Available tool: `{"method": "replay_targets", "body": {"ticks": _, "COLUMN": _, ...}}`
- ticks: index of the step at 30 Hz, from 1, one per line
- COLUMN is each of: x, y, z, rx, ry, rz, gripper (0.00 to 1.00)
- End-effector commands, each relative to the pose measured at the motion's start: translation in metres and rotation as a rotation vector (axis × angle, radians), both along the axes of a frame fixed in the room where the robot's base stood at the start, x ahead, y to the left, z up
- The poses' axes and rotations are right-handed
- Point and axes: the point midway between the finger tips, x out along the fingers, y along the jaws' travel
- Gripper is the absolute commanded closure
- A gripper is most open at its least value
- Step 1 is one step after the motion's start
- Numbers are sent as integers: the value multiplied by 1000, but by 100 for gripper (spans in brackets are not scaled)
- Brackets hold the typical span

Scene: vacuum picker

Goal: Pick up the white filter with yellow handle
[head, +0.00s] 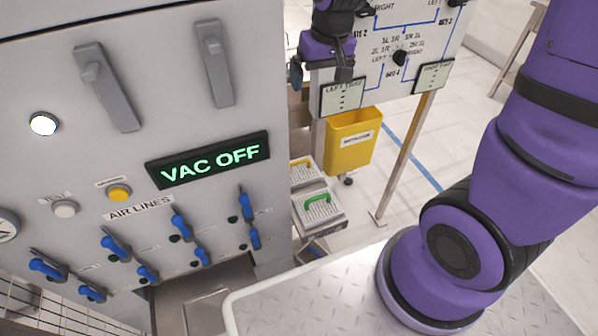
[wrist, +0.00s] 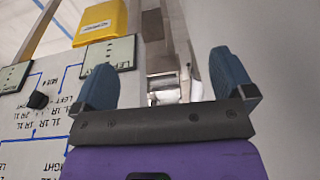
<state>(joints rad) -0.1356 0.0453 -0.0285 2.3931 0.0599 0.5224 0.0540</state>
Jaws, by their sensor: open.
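The white filter with a yellow handle (head: 303,174) sits low beside the grey panel in the head view, behind another white filter with a green handle (head: 318,212). Part of the yellow-handled filter is cut off by the panel's edge and the front filter. My gripper (head: 320,72) is high above both filters, in front of the labelled board, and is empty. In the wrist view my gripper (wrist: 165,82) has its two blue fingers wide apart with nothing between them. I cannot make out the filter clearly in that view.
A yellow bin (head: 350,145) hangs right of the filters, also in the wrist view (wrist: 100,22). The labelled board (head: 410,45) stands close to my gripper. The grey control panel (head: 140,130), reading "VAC OFF", with blue valve levers, fills the left.

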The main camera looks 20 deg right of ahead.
Motion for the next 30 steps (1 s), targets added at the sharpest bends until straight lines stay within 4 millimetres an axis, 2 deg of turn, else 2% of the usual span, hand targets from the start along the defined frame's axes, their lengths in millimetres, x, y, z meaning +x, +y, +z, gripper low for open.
{"method": "replay_targets", "body": {"ticks": 1, "x": 6, "y": 3, "z": -16, "rx": -2, "ry": 22, "rz": 2, "gripper": 0}}
{"method": "replay_targets", "body": {"ticks": 9, "x": 30, "y": 17, "z": -91, "rx": -16, "ry": 95, "rz": -2, "gripper": 0}}
{"method": "replay_targets", "body": {"ticks": 15, "x": 38, "y": 25, "z": -148, "rx": -32, "ry": 142, "rz": -2, "gripper": 0}}
{"method": "replay_targets", "body": {"ticks": 18, "x": 39, "y": 28, "z": -169, "rx": -39, "ry": 159, "rz": -2, "gripper": 0}}
{"method": "replay_targets", "body": {"ticks": 21, "x": 39, "y": 29, "z": -185, "rx": -44, "ry": 171, "rz": -4, "gripper": 0}}
{"method": "replay_targets", "body": {"ticks": 30, "x": 39, "y": 31, "z": -214, "rx": -48, "ry": 181, "rz": -4, "gripper": 0}}
